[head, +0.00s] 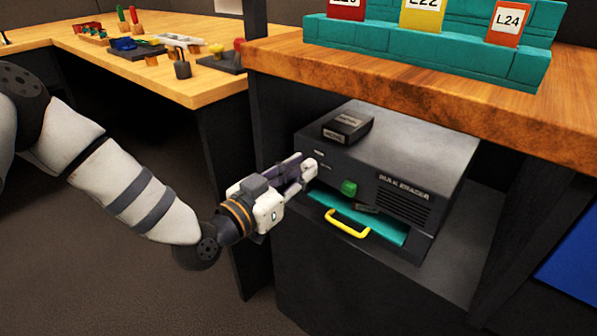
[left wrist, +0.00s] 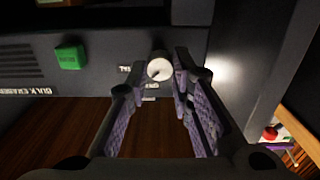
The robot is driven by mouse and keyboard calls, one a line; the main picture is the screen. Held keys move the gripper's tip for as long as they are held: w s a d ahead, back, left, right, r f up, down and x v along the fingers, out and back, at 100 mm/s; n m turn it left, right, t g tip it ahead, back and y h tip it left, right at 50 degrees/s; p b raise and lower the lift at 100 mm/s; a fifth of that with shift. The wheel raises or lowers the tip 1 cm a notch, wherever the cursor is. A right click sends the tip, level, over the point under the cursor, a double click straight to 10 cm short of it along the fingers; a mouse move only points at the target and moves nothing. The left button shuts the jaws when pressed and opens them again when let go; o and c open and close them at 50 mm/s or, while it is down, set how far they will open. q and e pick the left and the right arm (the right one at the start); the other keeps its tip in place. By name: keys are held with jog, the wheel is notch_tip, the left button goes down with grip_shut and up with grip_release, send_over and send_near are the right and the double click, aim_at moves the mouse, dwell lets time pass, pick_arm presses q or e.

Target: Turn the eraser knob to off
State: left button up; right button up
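The bulk eraser (head: 415,150) is a dark grey box on the shelf under the wooden counter, with a green button (head: 349,188) on its front. My left gripper (head: 303,172) is at the left part of that front and hides the knob in the head view. In the left wrist view the knob (left wrist: 160,69) is round and pale with a small dark mark. It lies between the fingertips of my left gripper (left wrist: 159,72), which are apart. I see narrow gaps beside the knob; contact is not clear. The labels by it are partly hidden. My right gripper is not in view.
A teal tray (head: 385,229) with a yellow handle (head: 347,224) sticks out below the button. A black cartridge (head: 347,126) lies on top of the eraser. The counter (head: 400,85) overhangs above. A workbench with small parts stands at the back left.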

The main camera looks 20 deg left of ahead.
pick_arm(q)
jog(key=shift+n, duration=0.3)
grip_shut()
jog(key=n+p, duration=0.1)
jog(key=n, duration=0.2)
jog(key=shift+n, duration=0.3)
jog(key=shift+a+n, duration=0.1)
jog(key=shift+n, duration=2.2)
jog(key=shift+f+p, duration=0.1)
jog(key=shift+p, duration=0.2)
jog(key=o, duration=0.9)
grip_release()
jog(key=shift+o, duration=0.2)
jog(key=v, duration=1.2)
